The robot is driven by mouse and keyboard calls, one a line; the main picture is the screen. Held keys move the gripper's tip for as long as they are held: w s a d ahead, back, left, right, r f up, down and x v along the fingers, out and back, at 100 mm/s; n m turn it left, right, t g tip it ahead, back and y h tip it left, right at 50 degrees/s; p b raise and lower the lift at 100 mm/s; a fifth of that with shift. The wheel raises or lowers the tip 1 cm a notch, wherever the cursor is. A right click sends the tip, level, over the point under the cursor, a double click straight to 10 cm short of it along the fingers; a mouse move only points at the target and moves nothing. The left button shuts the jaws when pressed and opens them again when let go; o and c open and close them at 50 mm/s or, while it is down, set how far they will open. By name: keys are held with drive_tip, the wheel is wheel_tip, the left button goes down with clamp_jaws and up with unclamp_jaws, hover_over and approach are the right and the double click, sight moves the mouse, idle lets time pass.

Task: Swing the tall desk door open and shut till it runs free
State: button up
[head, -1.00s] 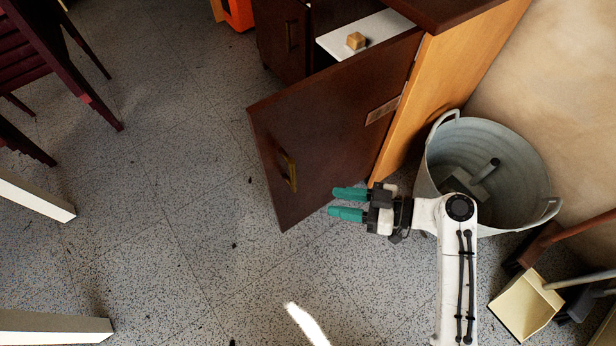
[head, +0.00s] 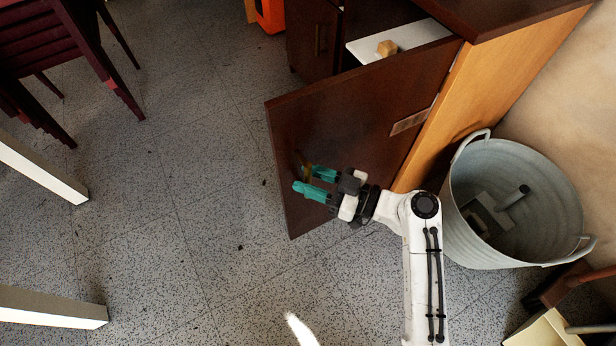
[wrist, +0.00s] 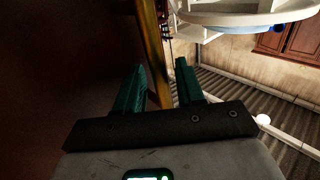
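The tall desk door (head: 345,125) is a dark brown panel standing well open in the head view. The door fills the left of that view, very dark.
The desk's orange wooden side (head: 480,90) is right of the door. A small tan block (head: 387,48) sits on a white shelf (head: 415,40) inside. A grey metal tub (head: 535,190) stands close by on the right. Dark red chairs (head: 60,50) are far left. Speckled floor (head: 200,180) lies clear left of the door.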

drive_tip(key=shift+w+a, duration=0.1)
drive_tip(key=shift+a, duration=0.25)
drive_tip(key=shift+c, duration=0.2)
clamp_jaws()
